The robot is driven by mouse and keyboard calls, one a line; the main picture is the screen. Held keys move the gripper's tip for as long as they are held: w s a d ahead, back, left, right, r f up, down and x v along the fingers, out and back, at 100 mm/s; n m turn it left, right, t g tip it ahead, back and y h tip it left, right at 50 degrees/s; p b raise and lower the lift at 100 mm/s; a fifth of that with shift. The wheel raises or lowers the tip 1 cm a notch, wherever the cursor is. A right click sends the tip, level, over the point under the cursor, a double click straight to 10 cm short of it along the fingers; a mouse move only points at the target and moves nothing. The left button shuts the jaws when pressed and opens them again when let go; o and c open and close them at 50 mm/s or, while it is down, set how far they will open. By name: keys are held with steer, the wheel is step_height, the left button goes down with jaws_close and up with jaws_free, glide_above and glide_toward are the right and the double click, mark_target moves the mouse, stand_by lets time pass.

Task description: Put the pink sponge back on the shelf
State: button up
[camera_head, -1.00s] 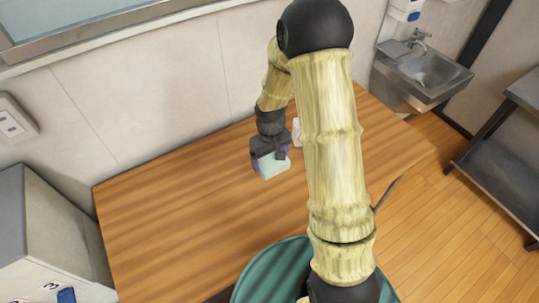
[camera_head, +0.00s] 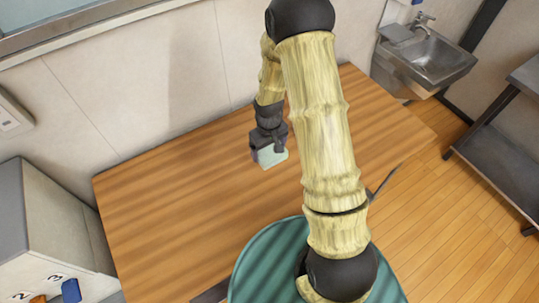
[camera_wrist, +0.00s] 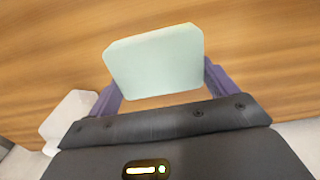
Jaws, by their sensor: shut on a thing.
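My gripper (camera_head: 268,146) is shut on a pale mint-green block (camera_head: 272,157), sponge-like in shape, with rounded edges. In the wrist view the block (camera_wrist: 155,62) sits between the two purple fingers, over the wooden surface. No pink sponge shows in any view; the held block looks pale green. In the head view the gripper is over the back part of the wooden table (camera_head: 165,220); I cannot tell its exact height. Which piece is the task's shelf is unclear; a grey metal rack (camera_head: 495,150) with a lower tier stands at the right.
A white object (camera_wrist: 68,115) lies left of the gripper in the wrist view. A green round stool-like top (camera_head: 262,265) is at the front. A grey cabinet (camera_head: 45,225) with numbered tags stands left, a steel sink (camera_head: 430,62) at back right. The table's left half is clear.

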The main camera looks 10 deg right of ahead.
mark_target(269, 157)
steer(key=shift+f, duration=0.45)
steer(key=shift+f+p, duration=0.45)
steer(key=shift+f, duration=1.65)
steer(key=shift+f, duration=0.1)
steer(key=o, duration=0.8)
step_height(269, 157, up, 12)
steer(key=shift+r+b, duration=0.15)
steer(key=shift+b, duration=1.1)
